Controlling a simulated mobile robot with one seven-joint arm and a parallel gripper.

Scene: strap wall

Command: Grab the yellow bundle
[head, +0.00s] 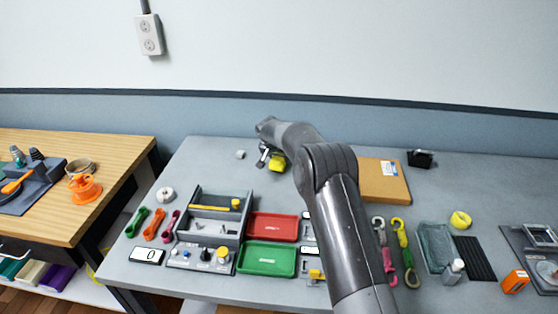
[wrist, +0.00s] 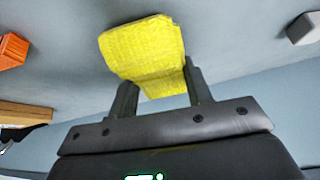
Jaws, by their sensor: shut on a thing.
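The yellow bundle (wrist: 140,48) is a blocky, rough-surfaced yellow piece in the wrist view. My gripper (wrist: 160,88) has one finger on each side of its near part and is shut on it. In the head view the yellow bundle (head: 278,162) shows at the end of my arm, near the back of the grey table. My gripper (head: 267,158) is partly hidden there by my own arm. I cannot tell whether the bundle touches the table.
A cardboard box (head: 383,181) lies right of my arm. A grey organizer (head: 213,217), a red tray (head: 273,226) and a green tray (head: 267,259) stand in front. A small grey block (head: 240,154) sits left of the gripper. The table's back left is mostly clear.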

